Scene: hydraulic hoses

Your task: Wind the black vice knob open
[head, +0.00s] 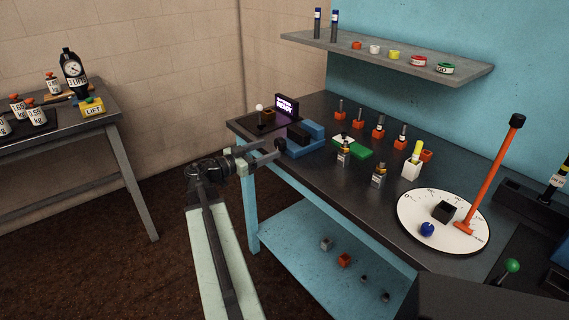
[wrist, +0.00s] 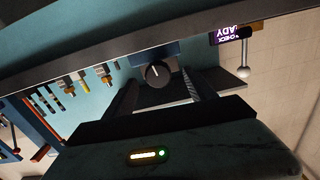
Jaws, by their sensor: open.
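The black vice knob (head: 281,145) is on the near end of the blue vice (head: 303,139), at the left end of the dark workbench. In the wrist view the round knob (wrist: 157,73) faces me and bears a short white mark. My gripper (head: 268,154) is open and level with the knob at the bench's edge. In the wrist view its two dark fingers (wrist: 160,88) lie either side of the knob, with nothing held. I cannot tell whether the fingertips reach around the knob or stop just short.
A purple lit sign (head: 287,106) and a white-ball lever (head: 259,108) stand behind the vice. Several small fittings and a green block (head: 352,147) lie to the right. A dial plate with an orange lever (head: 485,185) is farther right. Open floor lies left of the bench.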

